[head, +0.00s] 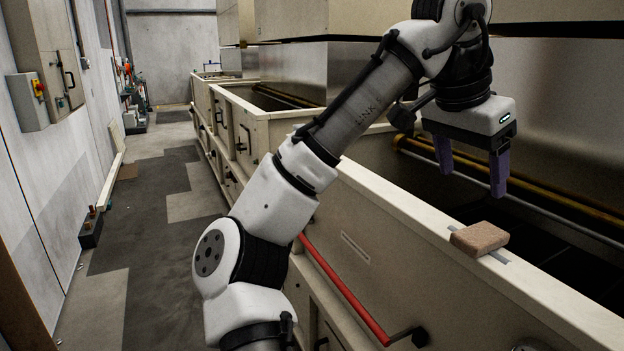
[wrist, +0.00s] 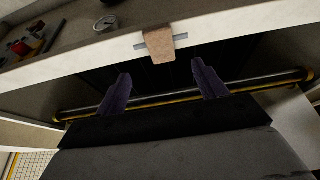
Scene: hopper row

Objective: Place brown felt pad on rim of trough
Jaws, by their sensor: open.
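The brown felt pad (head: 479,239) lies flat on the cream rim of the trough (head: 400,212), at the right of the head view. It sits across a grey strip on the rim. The pad also shows at the top middle of the wrist view (wrist: 159,43), on the rim (wrist: 100,63). My gripper (head: 471,182) is open and empty, with its purple fingers pointing down over the trough's dark opening. It is above and behind the pad and apart from it. In the wrist view the spread fingers (wrist: 164,84) point toward the pad.
A red handle bar (head: 343,288) runs along the trough's front. Yellow and grey pipes (head: 530,193) run inside the trough. A grey-floored aisle (head: 150,240) lies at the left, with a wall box (head: 28,102) beside it. A round metal object (wrist: 107,23) shows beyond the rim.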

